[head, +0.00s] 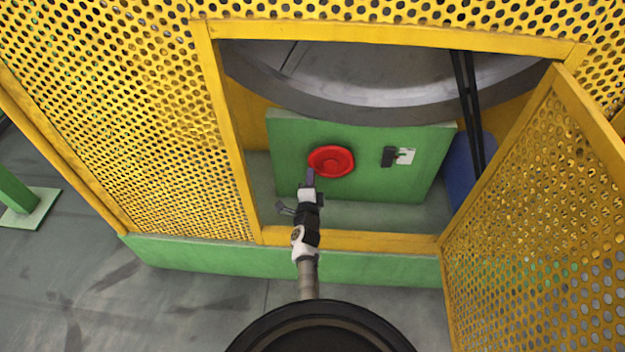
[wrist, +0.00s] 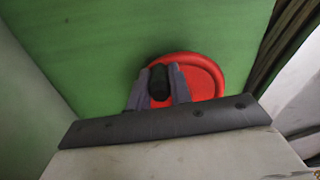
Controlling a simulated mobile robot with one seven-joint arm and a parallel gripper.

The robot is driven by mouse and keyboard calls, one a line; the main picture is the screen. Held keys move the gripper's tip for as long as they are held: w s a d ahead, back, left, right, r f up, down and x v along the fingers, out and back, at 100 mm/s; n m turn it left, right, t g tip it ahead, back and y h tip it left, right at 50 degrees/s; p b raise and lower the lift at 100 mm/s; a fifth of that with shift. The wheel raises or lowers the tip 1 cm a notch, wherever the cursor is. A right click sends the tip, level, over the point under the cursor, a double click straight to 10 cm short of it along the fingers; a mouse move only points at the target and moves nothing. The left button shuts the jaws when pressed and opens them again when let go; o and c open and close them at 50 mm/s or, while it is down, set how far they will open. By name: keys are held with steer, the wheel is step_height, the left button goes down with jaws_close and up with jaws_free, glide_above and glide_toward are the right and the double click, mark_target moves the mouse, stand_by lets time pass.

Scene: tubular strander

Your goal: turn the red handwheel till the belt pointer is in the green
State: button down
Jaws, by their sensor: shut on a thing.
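The red handwheel (head: 331,161) is mounted on a green panel (head: 290,135) inside the open guard. My gripper (head: 309,178) reaches in from below, at the wheel's lower left. In the wrist view my gripper (wrist: 160,85) has its fingers closed around a dark knob-like part in front of the red handwheel (wrist: 204,80). The belt gauge (head: 405,156), a small white plate with a dark block and a hint of green, sits right of the wheel. Its pointer is too small to read.
A yellow perforated door (head: 545,190) stands open at the right. The yellow frame (head: 350,241) edges the opening around my arm. A large grey drum (head: 390,85) and black belts (head: 467,100) are above and right of the panel.

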steer(key=shift+a+m, duration=0.1)
steer(key=shift+m, duration=0.2)
steer(key=c, duration=1.3)
jaws_free()
steer(key=shift+r, duration=0.1)
steer(key=shift+o, duration=0.2)
steer(key=shift+s, duration=0.1)
